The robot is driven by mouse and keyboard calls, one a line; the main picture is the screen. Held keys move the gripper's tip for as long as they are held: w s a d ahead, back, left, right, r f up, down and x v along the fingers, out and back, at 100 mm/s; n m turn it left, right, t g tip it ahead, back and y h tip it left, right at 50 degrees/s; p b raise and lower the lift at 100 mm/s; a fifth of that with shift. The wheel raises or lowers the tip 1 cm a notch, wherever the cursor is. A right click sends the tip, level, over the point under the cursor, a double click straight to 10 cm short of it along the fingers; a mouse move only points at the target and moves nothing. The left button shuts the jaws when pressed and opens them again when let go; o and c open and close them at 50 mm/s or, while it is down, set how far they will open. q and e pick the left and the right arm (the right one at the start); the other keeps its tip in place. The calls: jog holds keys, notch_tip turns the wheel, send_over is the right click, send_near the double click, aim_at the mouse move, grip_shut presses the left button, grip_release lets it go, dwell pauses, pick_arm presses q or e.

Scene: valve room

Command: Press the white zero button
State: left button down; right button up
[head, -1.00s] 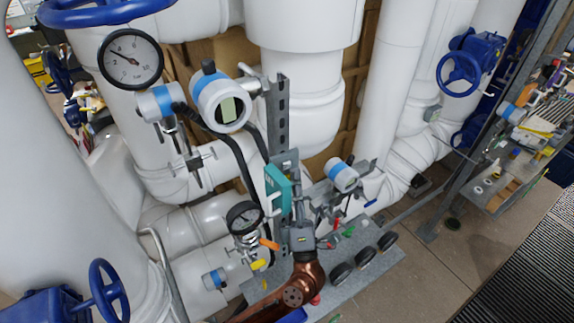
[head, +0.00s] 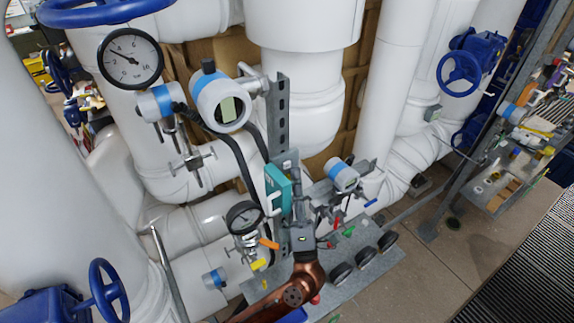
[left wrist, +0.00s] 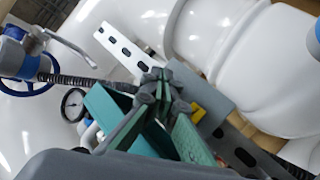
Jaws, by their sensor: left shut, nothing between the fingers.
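A teal box (head: 278,190) is fixed to the grey slotted upright in the middle of the head view. It also shows in the left wrist view (left wrist: 108,118), close by the fingers. I cannot make out a white zero button in either view. My left gripper (head: 296,182) is just right of the teal box, its copper-coloured arm coming up from below. In the left wrist view its dark fingertips (left wrist: 160,88) are together with nothing between them. They overlap the teal surfaces, and I cannot tell whether they touch. My right gripper is not in view.
A white and blue transmitter (head: 220,100) and a dial gauge (head: 131,58) stand up left. A smaller gauge (head: 244,217) is left of my gripper, and another transmitter (head: 342,174) right of it. Large white pipes surround this. Open floor (head: 455,255) lies at right.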

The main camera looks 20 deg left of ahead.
pick_arm(q)
jog(key=shift+w+a+p, duration=0.15)
jog(key=shift+a+p, duration=0.2)
jog(key=shift+w+a, duration=0.15)
dwell(0.7)
jog(key=shift+w+a, duration=0.2)
jog(key=shift+a, duration=0.05)
dwell(0.3)
jog(key=shift+s+d, duration=0.1)
jog(key=shift+s+d+p, duration=0.35)
jog(key=shift+s+d, duration=0.15)
jog(key=shift+d, duration=0.15)
